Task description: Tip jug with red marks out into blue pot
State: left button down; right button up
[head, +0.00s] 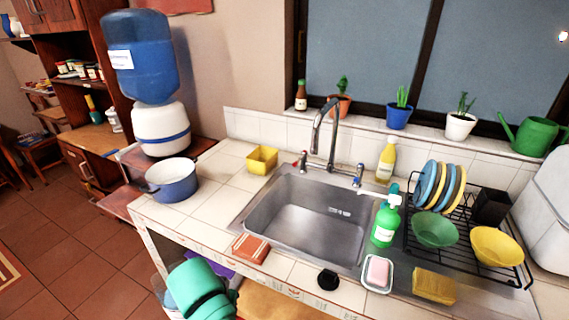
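The blue pot (176,187) stands upright at the left end of the tiled counter, left of the sink. It has a light rim and side handles. Its mouth faces up, but I cannot make out any contents. I see no jug with red marks in the head view. Neither of my grippers can be made out in this view.
The sink (310,217) is in the middle of the counter, with a tall faucet (328,130). A yellow container (262,160) stands between pot and sink. A water dispenser (160,128) is behind the pot. A loaded dish rack (512,262) is at right. Tiles before the pot are clear.

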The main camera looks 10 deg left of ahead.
aim_at(171, 180)
jog(key=j, duration=0.55)
jog(key=i+j, duration=0.1)
jog(key=j, duration=0.45)
jog(key=j+z, duration=0.35)
jog(key=j, duration=0.15)
jog(key=j+z, duration=0.35)
jog(key=k+j+z, duration=0.15)
jog(key=j+z, duration=0.15)
jog(key=j, duration=0.25)
jog(key=z, duration=0.25)
